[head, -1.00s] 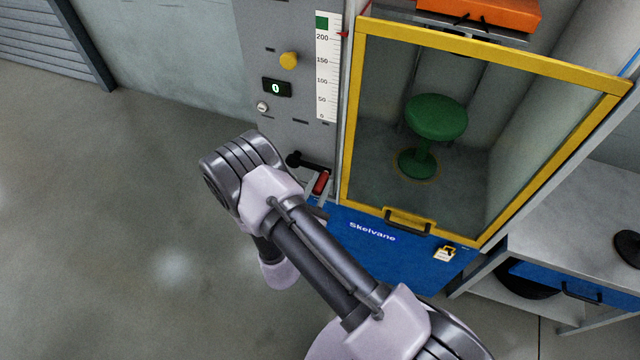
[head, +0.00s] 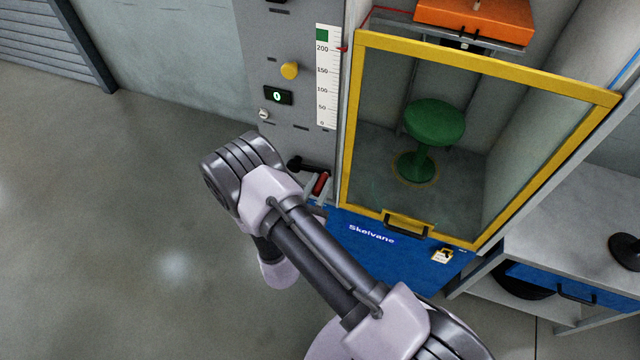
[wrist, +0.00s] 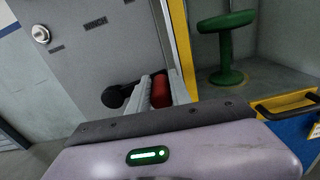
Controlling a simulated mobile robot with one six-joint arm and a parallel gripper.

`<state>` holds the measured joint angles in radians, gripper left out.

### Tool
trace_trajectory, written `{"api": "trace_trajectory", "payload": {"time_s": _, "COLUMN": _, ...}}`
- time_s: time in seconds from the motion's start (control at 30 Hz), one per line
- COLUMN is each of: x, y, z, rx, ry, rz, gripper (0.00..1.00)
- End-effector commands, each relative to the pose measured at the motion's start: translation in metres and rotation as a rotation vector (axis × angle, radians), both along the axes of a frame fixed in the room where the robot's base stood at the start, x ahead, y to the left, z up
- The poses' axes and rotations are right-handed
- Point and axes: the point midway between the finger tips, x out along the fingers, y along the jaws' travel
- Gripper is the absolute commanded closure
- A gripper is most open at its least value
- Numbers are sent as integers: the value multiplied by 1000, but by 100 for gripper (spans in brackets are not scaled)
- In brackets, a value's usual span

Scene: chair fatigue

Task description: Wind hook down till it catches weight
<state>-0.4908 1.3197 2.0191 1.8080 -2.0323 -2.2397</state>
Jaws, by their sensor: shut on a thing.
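My gripper (wrist: 160,84) is shut on the red handle (wrist: 161,94) of a crank. In the wrist view its fingers lie on both sides of the handle. The crank's black arm (wrist: 122,92) runs left to its pivot on the grey panel. The red handle also shows in the head view (head: 321,183), just past my arm. An orange block (head: 500,27), perhaps the weight, sits high in the machine, cut by the top edge.
A green stool (head: 435,122) stands behind the yellow-framed guard (head: 350,130). A workbench (head: 590,210) stands at right. The floor at left is clear.

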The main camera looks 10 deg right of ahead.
Motion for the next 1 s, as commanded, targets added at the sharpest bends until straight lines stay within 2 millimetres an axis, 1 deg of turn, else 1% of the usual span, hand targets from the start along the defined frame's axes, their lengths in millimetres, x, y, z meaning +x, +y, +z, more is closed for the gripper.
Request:
{"api": "trace_trajectory", "payload": {"time_s": 0.03, "x": 3, "y": 3, "z": 3, "rx": -1, "ry": -8, "rz": 8, "gripper": 100}}
{"api": "trace_trajectory", "payload": {"time_s": 0.43, "x": 3, "y": 3, "z": 4, "rx": 0, "ry": -9, "rz": 10, "gripper": 100}}
{"api": "trace_trajectory", "payload": {"time_s": 0.47, "x": 3, "y": 4, "z": 4, "rx": 0, "ry": -9, "rz": 10, "gripper": 73}}
{"api": "trace_trajectory", "payload": {"time_s": 0.5, "x": 3, "y": 4, "z": 4, "rx": 0, "ry": -9, "rz": 10, "gripper": 65}}
{"api": "trace_trajectory", "payload": {"time_s": 0.57, "x": 3, "y": 3, "z": 4, "rx": -1, "ry": -8, "rz": 9, "gripper": 54}}
{"api": "trace_trajectory", "payload": {"time_s": 0.87, "x": 1, "y": 2, "z": 2, "rx": 0, "ry": -4, "rz": 5, "gripper": 54}}
{"api": "trace_trajectory", "payload": {"time_s": 0.97, "x": -5, "y": 7, "z": 2, "rx": 1, "ry": -2, "rz": 7, "gripper": 54}}
{"api": "trace_trajectory", "payload": {"time_s": 1.0, "x": -10, "y": 11, "z": 3, "rx": 0, "ry": -2, "rz": 7, "gripper": 54}}
